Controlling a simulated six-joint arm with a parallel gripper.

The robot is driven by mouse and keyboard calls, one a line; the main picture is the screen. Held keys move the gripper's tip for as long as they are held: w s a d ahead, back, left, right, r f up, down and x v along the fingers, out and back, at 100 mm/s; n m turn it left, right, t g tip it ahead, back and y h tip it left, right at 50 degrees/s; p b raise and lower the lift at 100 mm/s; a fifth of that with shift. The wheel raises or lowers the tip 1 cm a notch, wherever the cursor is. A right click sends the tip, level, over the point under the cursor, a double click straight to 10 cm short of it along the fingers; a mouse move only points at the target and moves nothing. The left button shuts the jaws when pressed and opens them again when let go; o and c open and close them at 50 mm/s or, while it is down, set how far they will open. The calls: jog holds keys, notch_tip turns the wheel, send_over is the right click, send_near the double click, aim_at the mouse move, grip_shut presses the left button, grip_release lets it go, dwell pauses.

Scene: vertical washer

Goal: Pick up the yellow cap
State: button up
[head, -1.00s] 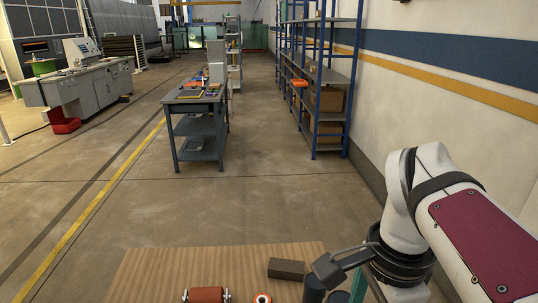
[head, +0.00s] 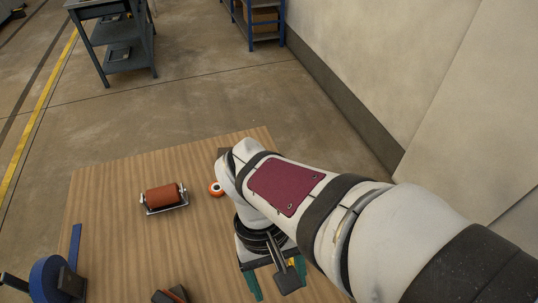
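My gripper (head: 275,277) points down over the right part of the wooden table (head: 110,205). Its two green fingers stand apart, so it looks open. A dark block on my wrist covers part of the space between and below them. A small yellow spot (head: 292,262) shows beside the right finger; it is too small and covered to tell whether it is the yellow cap. No other yellow cap can be made out on the table.
A red roller in a metal bracket (head: 163,196) and an orange-and-white ring (head: 216,189) lie left of my arm. A blue round tool (head: 50,280) and a blue strip (head: 75,245) are at the left edge. The table's middle is clear.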

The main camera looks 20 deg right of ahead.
jog(key=w+a+f+n+h, duration=0.1)
jog(key=w+f+n+h, duration=0.2)
jog(key=n, duration=0.3)
jog(key=w+a+f+n+t+h, duration=0.1)
jog(key=w+f+n+h, duration=0.2)
jog(key=f+n+h, duration=0.2)
jog(key=w+a+f+n+t+h, duration=0.1)
jog(key=w+f+n+h, duration=0.2)
jog(key=n, duration=0.4)
jog(key=shift+w+a+f+h, duration=0.1)
jog(key=shift+f+h, duration=0.25)
jog(key=shift+f, duration=0.35)
jog(key=shift+w+a+f+h, duration=0.1)
jog(key=shift+f+h, duration=0.25)
jog(key=shift+f, duration=0.35)
jog(key=shift+t, duration=0.4)
jog(key=x, duration=1.5)
jog(key=shift+s+d, duration=0.15)
jog(key=shift+d, duration=0.2)
grip_shut()
